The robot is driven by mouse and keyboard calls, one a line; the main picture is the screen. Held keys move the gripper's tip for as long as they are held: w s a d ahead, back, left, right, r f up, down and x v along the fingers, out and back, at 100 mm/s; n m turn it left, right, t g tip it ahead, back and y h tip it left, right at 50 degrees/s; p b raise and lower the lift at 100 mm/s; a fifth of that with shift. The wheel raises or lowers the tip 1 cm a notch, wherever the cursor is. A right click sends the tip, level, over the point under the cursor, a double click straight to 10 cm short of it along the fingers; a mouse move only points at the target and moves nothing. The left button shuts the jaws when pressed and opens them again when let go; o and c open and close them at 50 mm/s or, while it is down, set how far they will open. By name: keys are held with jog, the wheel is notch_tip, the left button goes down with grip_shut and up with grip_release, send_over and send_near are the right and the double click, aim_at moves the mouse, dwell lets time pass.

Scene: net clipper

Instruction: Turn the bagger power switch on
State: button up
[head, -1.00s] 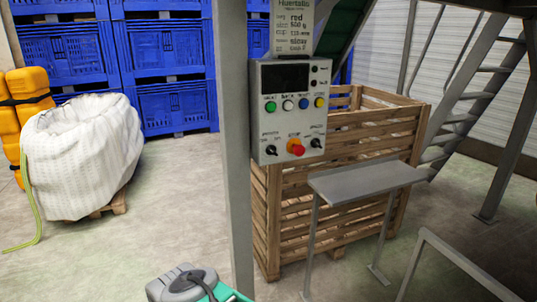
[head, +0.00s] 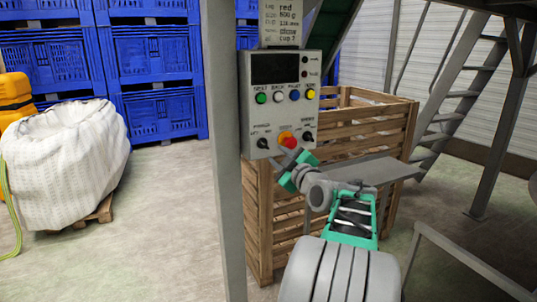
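The grey control box (head: 247,110) is mounted on the post, facing me. Its lower row has a black rotary knob (head: 262,143) at left, a red button (head: 289,142) on an orange base in the middle, and another black rotary knob (head: 308,137) at right. My gripper (head: 284,157) is just below the box's lower edge, under the red button and between the knobs. It holds nothing that I can see. Its finger gap and any contact with the box are unclear.
A row of coloured buttons and a dark display (head: 275,68) sit higher on the box. The grey post (head: 228,200) stands left of my arm. A wooden crate (head: 380,128) is behind, with a small grey shelf (head: 385,170) at right.

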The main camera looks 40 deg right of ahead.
aim_at(266, 146)
jog(key=p+x, duration=0.1)
jog(key=x, duration=0.6)
jog(key=shift+w, duration=0.25)
jog(key=shift+c, duration=0.4)
grip_shut()
